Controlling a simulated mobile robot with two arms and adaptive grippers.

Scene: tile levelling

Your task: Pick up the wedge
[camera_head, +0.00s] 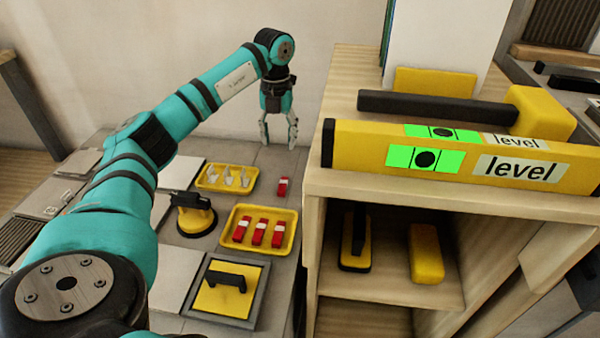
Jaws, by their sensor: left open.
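Small red-and-white pieces, which look like the wedges, show in the head view. One wedge (283,187) lies alone on the grey floor surface, right of the tray of white pieces. Several more lie in a yellow tray (244,251) nearer to me. My left gripper (279,145) points down with its fingers apart and nothing between them. It appears beyond and above the lone wedge, apart from it; its exact height is hard to tell. My right gripper is not in view.
A wooden shelf unit (352,187) with a yellow level (372,150) on top stands close on the right. A yellow tray of white pieces (206,187), a suction-cup tool (192,217) and a float in a grey tray (256,310) lie left and nearer. A wall (150,40) rises behind.

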